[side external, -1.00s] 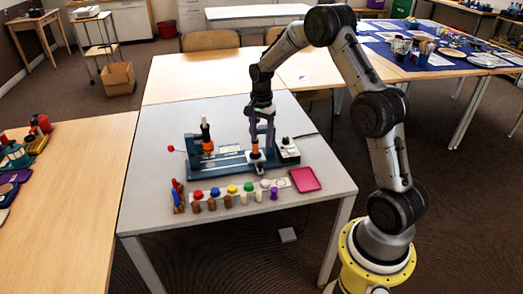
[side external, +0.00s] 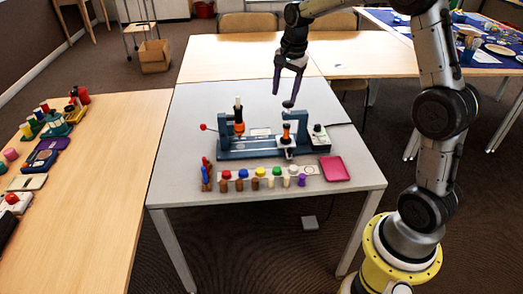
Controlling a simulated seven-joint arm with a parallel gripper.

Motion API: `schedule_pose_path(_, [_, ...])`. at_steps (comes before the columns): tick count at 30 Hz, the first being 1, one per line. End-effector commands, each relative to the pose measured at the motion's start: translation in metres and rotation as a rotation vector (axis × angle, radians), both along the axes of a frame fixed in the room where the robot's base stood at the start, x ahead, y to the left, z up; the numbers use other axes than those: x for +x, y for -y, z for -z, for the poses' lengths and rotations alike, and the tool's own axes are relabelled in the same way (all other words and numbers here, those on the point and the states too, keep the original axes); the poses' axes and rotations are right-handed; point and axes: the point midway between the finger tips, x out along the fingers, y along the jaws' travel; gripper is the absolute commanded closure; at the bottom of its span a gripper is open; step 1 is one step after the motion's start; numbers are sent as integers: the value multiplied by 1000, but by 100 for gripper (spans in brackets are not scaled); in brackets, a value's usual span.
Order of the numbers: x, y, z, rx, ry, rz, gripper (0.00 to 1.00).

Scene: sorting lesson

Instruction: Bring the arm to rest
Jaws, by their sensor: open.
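My gripper (side external: 283,97) hangs above the back right part of the grey table (side external: 200,110), fingers pointing down and apart, with nothing between them. Below and in front of it is a blue-grey bench device (side external: 238,154). A black and orange upright piece (side external: 239,118) stands at the device's left. A small orange piece (side external: 286,133) stands on a white holder at its right, below my gripper and apart from it.
A row of coloured pegs (side external: 257,178) lines the table's front, with a pink tray (side external: 334,169) at its right end. A black and white control box (side external: 320,139) sits right of the device. A wooden table (side external: 110,150) with several objects stands at left.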

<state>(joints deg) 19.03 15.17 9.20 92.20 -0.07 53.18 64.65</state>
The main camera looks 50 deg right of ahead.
Motion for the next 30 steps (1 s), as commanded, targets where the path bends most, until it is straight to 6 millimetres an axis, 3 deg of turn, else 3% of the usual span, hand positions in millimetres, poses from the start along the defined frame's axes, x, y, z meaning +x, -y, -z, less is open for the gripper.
schedule_pose_path(1, [-9,-16,-24,-15,39,-37,41])
schedule_pose_path(6, [-50,-62,-78,-63,133,-201,41])
schedule_pose_path(9, [-81,-86,-100,-97,181,-320,41])
schedule_pose_path(14, [-137,-117,-119,-163,246,-535,41])
schedule_pose_path(19, [-196,-139,-116,-244,295,-783,41])
schedule_pose_path(24, [-245,-150,-95,-330,307,-1031,41])
schedule_pose_path(30, [-273,-151,-61,-387,240,-1273,41])
